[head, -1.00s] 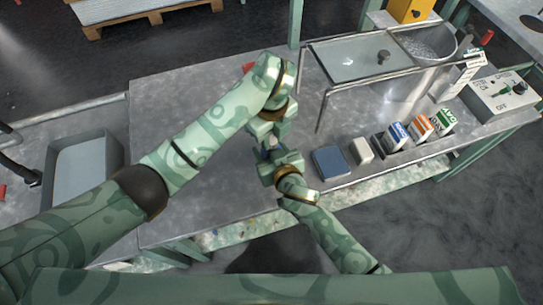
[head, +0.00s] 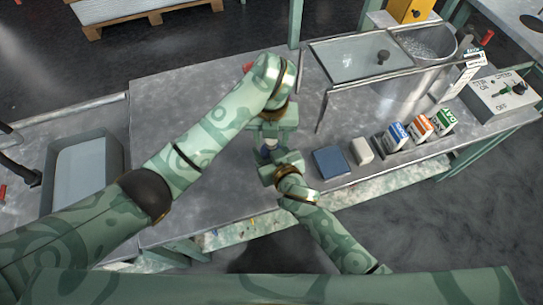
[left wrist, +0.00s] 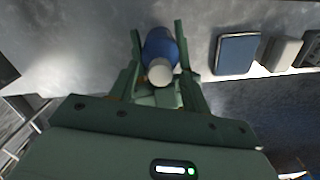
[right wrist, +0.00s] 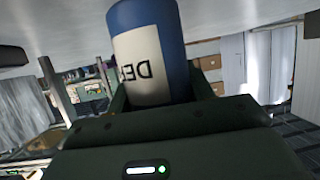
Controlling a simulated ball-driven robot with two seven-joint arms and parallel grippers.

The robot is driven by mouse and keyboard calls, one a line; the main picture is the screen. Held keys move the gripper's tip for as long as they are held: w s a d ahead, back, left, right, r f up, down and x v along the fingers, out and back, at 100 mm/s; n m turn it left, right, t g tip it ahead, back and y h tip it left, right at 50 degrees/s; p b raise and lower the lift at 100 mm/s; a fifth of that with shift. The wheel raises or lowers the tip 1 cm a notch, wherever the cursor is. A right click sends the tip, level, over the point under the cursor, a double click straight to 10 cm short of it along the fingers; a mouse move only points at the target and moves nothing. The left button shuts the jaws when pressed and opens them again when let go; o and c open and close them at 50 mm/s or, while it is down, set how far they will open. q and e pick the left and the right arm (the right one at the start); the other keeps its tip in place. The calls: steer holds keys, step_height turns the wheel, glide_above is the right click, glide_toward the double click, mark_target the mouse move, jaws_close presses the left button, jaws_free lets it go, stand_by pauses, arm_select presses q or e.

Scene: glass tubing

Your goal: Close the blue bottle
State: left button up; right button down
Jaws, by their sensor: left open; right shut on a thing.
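The blue bottle (head: 267,151) shows as a small blue and white patch between my two grippers in the head view. My right gripper (head: 281,162) is shut on it. In the right wrist view the bottle (right wrist: 148,45) fills the space between the fingers, with a white label whose dark letters appear upside down. My left gripper (head: 271,130) is open at the bottle. In the left wrist view its fingers stand either side of the blue bottle (left wrist: 161,45), with gaps. A round white end piece (left wrist: 160,72) faces that camera; I cannot tell whether it is a separate cap.
A dark blue flat box (head: 330,161) and a white block (head: 362,151) lie right of the grippers, then several small cartons (head: 420,127). A glass-topped frame (head: 360,55) stands behind. A grey basin (head: 87,170) is at the left. The bench (head: 185,95) behind my left arm is clear.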

arm_select(q)
steer(key=shift+r, duration=2.2)
steer(key=shift+c, duration=0.2)
steer(key=shift+r+n, duration=0.55)
steer(key=shift+n, duration=0.65)
step_height(320, 180, up, 2)
steer(key=n, duration=0.6)
steer(key=shift+r, duration=0.2)
steer(key=shift+d+f, duration=0.1)
